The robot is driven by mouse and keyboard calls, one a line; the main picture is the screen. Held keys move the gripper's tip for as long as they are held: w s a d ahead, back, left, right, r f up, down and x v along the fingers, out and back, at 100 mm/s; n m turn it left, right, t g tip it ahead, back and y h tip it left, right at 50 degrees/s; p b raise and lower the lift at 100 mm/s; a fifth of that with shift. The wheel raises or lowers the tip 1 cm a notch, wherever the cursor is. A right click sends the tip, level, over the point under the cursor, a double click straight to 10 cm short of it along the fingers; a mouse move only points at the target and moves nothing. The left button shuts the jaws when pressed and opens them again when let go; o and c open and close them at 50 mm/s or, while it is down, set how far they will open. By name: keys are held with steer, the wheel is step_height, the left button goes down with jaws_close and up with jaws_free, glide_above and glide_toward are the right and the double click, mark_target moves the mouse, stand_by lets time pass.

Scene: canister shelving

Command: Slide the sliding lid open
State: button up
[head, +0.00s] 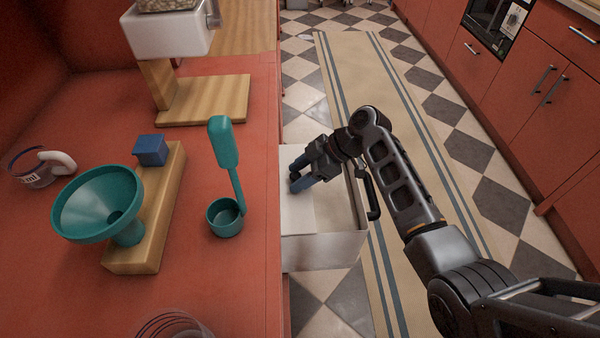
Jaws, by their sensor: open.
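A white drawer-like box (345,240) juts out from under the red counter's right edge, with a dark bar handle (370,195) on its right side. A flat pale panel (298,210), which looks like the sliding lid, covers its left part beside the counter. The inside to the right of the panel is partly shadowed and partly hidden by my arm. My gripper (298,176) reaches in from the right over the box, with its blue fingertips at the panel. The gripper is open. I cannot tell whether the fingertips touch the panel.
Checkered floor and a striped runner (345,75) lie to the right.

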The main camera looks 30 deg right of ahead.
jaws_close()
stand_by(0.4)
